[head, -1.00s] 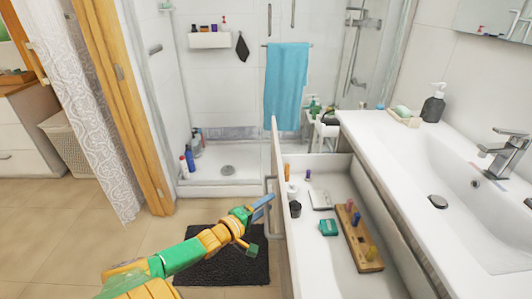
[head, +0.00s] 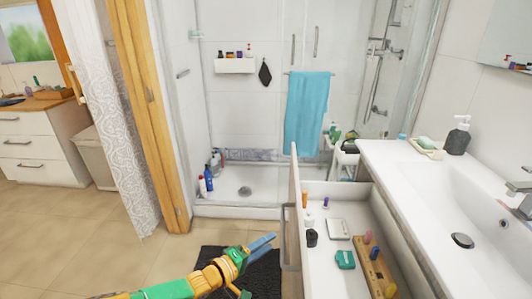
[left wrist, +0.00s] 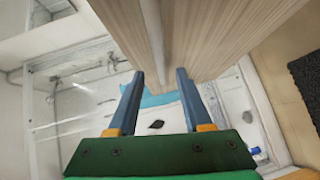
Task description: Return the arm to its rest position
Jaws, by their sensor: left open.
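My left gripper (head: 257,260) is open and empty, low in the middle of the head view. It is beside the front of the open drawer (head: 294,190), a little left of the drawer's handle (head: 286,240), with a gap between them. In the left wrist view both blue fingers of the left gripper (left wrist: 157,80) stand apart, with the wood-grained drawer front (left wrist: 210,35) beyond them. My left arm comes in from the bottom edge, and most of it is out of view. My right gripper is not in view.
The drawer holds a wooden block with coloured pegs (head: 374,268), a teal box (head: 345,260) and small bottles. The white washbasin (head: 470,200) is at right. A black mat (head: 215,256) lies under the gripper. Tiled floor (head: 120,235) at left is clear.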

